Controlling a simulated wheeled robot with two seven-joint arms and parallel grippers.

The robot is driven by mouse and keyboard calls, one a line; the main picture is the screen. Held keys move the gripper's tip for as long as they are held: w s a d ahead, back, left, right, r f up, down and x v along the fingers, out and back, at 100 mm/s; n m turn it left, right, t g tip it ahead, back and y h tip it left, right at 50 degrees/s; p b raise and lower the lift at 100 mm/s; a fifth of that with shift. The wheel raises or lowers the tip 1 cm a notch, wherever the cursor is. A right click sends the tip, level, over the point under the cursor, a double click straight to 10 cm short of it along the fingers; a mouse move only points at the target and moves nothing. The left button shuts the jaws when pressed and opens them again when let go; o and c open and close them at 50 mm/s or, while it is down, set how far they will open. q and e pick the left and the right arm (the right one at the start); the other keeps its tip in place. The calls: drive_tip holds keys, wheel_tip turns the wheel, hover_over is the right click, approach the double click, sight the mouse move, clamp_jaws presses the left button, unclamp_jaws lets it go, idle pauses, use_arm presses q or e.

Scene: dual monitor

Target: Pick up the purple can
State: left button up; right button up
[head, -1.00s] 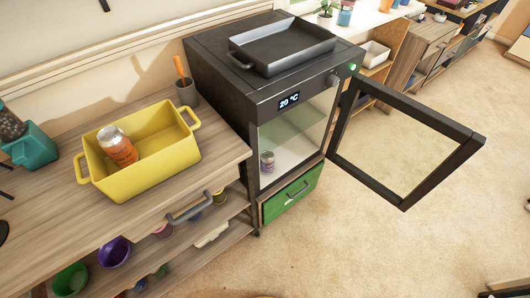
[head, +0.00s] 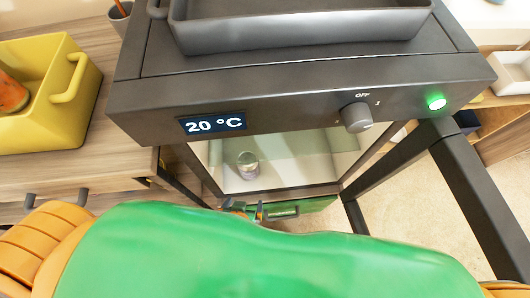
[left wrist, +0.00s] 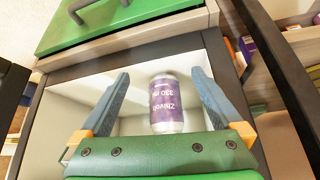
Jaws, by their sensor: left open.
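The purple can (head: 248,165) stands inside the open glass-walled oven, on its pale floor. In the left wrist view the can (left wrist: 166,103) shows a purple label reading "Zhivoli 330 ml" and a silver end. My left gripper (left wrist: 160,76) is open, with one blue-grey finger on each side of the can and visible gaps to it. In the head view my left gripper (head: 252,211) shows small at the oven's front, below the can and partly hidden by my green arm. My right gripper is not in view.
The oven (head: 300,105) has a "20 °C" display and a knob; a dark tray (head: 300,32) sits on top. Its open door (head: 480,190) swings out to the right. A green drawer (left wrist: 120,18) lies below the oven.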

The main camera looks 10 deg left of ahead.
sight(248, 165)
use_arm(q)
drive_tip(key=w, duration=0.4)
drive_tip(key=w+a, duration=0.1)
drive_tip(key=w, duration=0.1)
drive_tip(key=shift+w+r, duration=0.1)
drive_tip(key=shift+w, duration=0.05)
drive_tip(key=w, duration=0.6)
drive_tip(key=shift+a, duration=0.15)
drive_tip(key=shift+w+f+b, duration=0.1)
drive_tip(key=shift+f+b, duration=0.4)
drive_tip(key=shift+f, duration=0.1)
clamp_jaws()
